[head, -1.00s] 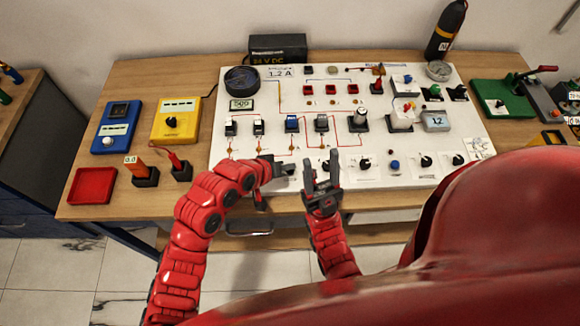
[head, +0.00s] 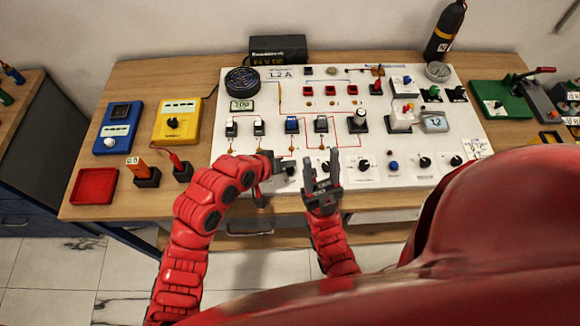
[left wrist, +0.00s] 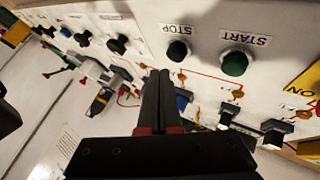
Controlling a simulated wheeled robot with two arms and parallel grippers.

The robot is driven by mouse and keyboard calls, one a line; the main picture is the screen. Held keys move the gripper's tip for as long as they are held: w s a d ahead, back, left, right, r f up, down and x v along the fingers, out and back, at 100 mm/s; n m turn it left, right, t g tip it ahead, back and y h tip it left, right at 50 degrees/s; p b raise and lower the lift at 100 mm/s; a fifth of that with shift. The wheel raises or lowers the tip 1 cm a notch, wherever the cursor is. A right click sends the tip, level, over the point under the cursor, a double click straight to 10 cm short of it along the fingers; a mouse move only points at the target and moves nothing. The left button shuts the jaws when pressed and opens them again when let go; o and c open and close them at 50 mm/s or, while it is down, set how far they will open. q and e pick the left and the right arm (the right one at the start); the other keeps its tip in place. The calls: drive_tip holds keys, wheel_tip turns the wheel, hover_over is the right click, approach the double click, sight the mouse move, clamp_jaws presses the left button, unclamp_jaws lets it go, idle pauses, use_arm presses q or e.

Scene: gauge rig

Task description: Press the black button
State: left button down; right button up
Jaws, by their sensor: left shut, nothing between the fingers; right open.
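The black button (left wrist: 178,50) is round and sits on the white panel under a STOP label in the left wrist view, where the picture is upside down. A green START button (left wrist: 235,63) is beside it. My left gripper (left wrist: 161,75) is shut and empty; its fingertips appear just beside the black button, and I cannot tell whether they touch the panel. In the head view my left gripper (head: 281,165) is over the panel's front edge, and I cannot clearly make out the black button. My right gripper (head: 321,178) is open and empty, right of the left one.
The white panel (head: 240,178) carries several switches, knobs and a blue button (head: 393,166). A red tray (head: 94,187), a blue box (head: 119,127) and a yellow box (head: 177,120) stand left of it. A green device (head: 505,100) is at the right.

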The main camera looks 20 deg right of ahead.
sight(288, 172)
use_arm(q)
wheel_tip(288, 172, up, 4)
drive_tip(key=shift+r+p, duration=0.25)
drive_tip(key=shift+p, duration=0.7)
